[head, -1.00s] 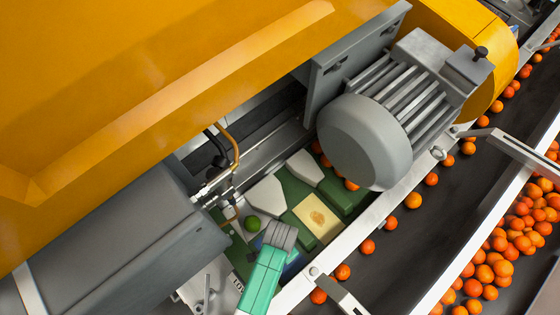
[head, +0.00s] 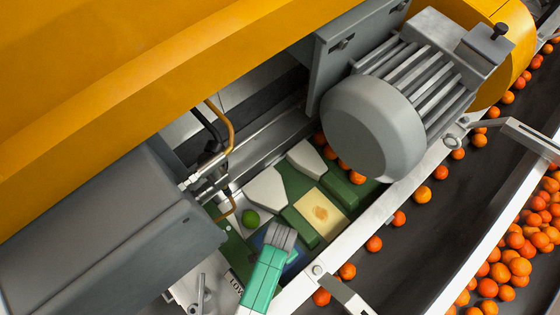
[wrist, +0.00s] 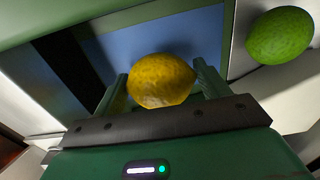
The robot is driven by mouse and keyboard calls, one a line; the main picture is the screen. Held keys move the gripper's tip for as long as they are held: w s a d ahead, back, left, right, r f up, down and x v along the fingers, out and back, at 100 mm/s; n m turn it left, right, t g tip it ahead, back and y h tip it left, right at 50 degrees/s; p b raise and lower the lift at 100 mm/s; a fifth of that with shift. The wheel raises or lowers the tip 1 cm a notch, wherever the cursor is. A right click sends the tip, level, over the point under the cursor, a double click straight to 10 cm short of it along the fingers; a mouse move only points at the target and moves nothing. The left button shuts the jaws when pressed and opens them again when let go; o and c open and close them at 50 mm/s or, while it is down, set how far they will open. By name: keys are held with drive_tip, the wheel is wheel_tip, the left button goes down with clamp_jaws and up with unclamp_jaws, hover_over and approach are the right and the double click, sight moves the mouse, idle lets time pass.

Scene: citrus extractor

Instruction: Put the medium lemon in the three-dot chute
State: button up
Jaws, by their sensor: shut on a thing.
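A yellow lemon (wrist: 162,80) sits between the two fingers of my gripper (wrist: 163,84) in the wrist view. The gripper is shut on it, over a blue surface (wrist: 165,35). I cannot tell whether the lemon touches that surface. In the head view my gripper (head: 282,236) hangs over the green bed beside the yellow machine, and the lemon is hidden there. A green lime (head: 250,218) lies just left of the gripper; it also shows at the upper right of the wrist view (wrist: 280,36). No dot marks of a chute are readable.
A cream square with an orange stain (head: 320,213) lies right of my gripper, with pale wedge blocks (head: 265,188) behind it. A large grey motor (head: 373,130) stands above right. A white rail (head: 345,235) borders a conveyor (head: 440,230) carrying several oranges.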

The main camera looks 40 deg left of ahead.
drive_tip(key=shift+f, duration=0.15)
idle(0.3)
drive_tip(key=shift+f+b, duration=0.7)
drive_tip(key=shift+f, duration=0.2)
drive_tip(key=o, duration=1.1)
drive_tip(key=shift+r, duration=0.15)
